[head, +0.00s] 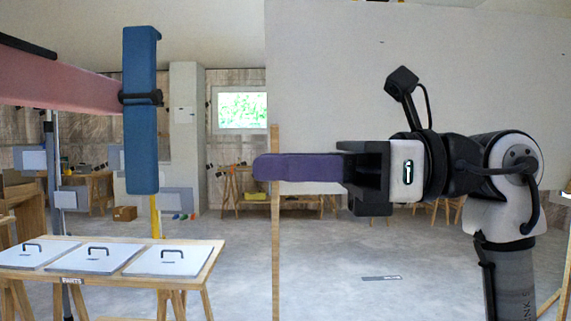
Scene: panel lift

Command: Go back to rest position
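My gripper (300,167) is at the centre of the head view, on my arm coming in from the right. It points left and is level. A long purple piece with a rounded end reaches out from its black jaw housing (372,203). From this side I cannot tell whether the piece is its fingers or a held thing, or whether there is a gap. A large plain pale panel (420,60) fills the upper right behind my arm. The purple tip overlaps a thin upright wooden post (275,250) in the picture; contact cannot be told.
At left a pink beam (60,82) carries an upright blue bar (141,110) with a black strap. Below it a wooden table (205,262) holds three white lidded plates (90,258) with black handles. Workbenches (285,205) stand far back. Grey floor (350,260) at centre is mostly clear.

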